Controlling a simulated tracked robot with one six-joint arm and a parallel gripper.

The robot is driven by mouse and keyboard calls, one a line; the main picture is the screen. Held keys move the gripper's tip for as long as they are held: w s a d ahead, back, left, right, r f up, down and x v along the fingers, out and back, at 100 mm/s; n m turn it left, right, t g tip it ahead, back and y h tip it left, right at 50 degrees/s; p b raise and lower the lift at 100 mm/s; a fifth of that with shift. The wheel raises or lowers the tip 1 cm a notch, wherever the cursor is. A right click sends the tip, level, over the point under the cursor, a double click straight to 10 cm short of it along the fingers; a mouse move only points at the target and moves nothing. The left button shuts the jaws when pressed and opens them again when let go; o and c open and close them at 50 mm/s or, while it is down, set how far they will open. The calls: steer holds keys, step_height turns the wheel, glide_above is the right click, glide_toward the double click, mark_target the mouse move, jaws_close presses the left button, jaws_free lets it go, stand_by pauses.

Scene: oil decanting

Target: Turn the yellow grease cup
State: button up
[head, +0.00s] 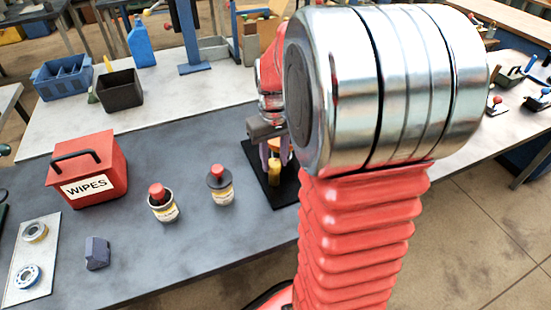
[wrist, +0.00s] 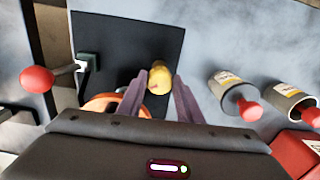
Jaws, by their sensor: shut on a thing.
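The yellow grease cup (wrist: 160,76) stands on a black plate (wrist: 112,32) in the wrist view. It lies between the two purple-grey fingers of my gripper (wrist: 161,84), which is shut on it. In the head view the grease cup (head: 274,173) shows low between the fingers of my gripper (head: 275,160), over the black plate (head: 255,167). My arm hides the right part of the plate there. An orange round part (wrist: 103,103) is partly hidden behind the left finger in the wrist view.
A red-knobbed lever (wrist: 37,79) is left of the plate in the wrist view. Two red-topped bottles (head: 163,205) (head: 221,187) and a red wipes box (head: 88,170) stand left of the plate in the head view. Bare grey bench lies in front.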

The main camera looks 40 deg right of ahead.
mark_target(274, 163)
steer(key=m, duration=0.6)
steer(key=shift+m, duration=0.4)
steer(key=o, duration=1)
steer(key=shift+o, duration=0.2)
steer(key=shift+r, duration=0.15)
step_height(274, 163, up, 14)
steer(key=shift+f, duration=0.25)
stand_by(0.4)
